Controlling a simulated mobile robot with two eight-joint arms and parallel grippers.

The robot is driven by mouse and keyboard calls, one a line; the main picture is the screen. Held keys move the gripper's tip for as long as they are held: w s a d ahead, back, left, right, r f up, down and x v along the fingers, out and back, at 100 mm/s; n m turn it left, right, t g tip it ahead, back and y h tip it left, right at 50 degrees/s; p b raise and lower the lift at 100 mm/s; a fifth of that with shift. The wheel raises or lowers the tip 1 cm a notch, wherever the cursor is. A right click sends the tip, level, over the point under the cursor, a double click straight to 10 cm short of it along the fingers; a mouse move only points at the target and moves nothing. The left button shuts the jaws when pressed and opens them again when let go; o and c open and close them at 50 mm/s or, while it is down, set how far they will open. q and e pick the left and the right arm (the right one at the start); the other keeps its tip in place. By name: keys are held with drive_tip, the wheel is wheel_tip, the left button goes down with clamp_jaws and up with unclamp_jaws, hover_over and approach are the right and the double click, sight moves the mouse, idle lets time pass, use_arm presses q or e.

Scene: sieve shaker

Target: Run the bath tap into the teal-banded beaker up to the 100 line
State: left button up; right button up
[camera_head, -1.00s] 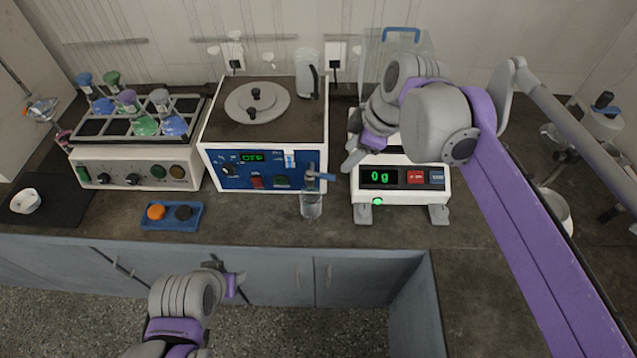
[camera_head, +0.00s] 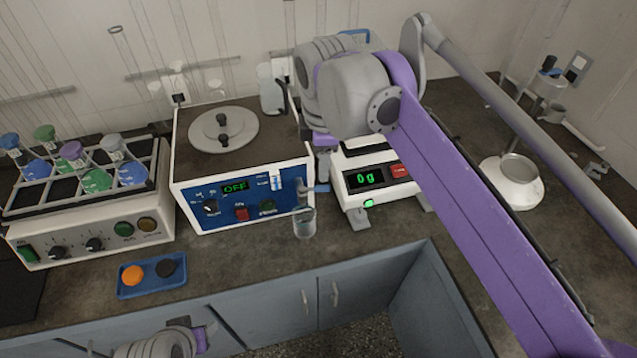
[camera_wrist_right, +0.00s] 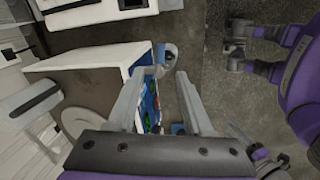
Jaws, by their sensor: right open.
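The water bath (camera_head: 245,195) has a blue front panel reading OFF. Its tap with a blue lever (camera_head: 316,188) sticks out at the panel's right side. The clear beaker (camera_head: 304,224) stands upright on the bench below the tap; its water level is too small to read. My right gripper (camera_head: 322,162) is just above and behind the tap, partly hidden by its own arm. The right wrist view shows its fingers (camera_wrist_right: 160,74) apart and empty, with the bath's front beyond them. My left gripper (camera_head: 203,338) is low at the bottom edge, away from the bench things, its jaws unclear.
A balance (camera_head: 365,178) reading 0 g stands right of the bath. A rack of stoppered flasks (camera_head: 90,215) stands left. A blue tray (camera_head: 152,284) with an orange and a black knob-like piece lies in front. My right arm crosses the bench's right side.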

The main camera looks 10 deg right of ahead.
sight(321, 187)
drive_tip(key=f, duration=0.3)
drive_tip(key=w+f, duration=0.1)
drive_tip(key=f, duration=0.5)
drive_tip(key=shift+w+d+b, duration=0.1)
drive_tip(key=shift+w+b, duration=0.25)
drive_tip(key=shift+b, duration=0.05)
drive_tip(key=shift+r, duration=0.1)
clamp_jaws()
idle(0.7)
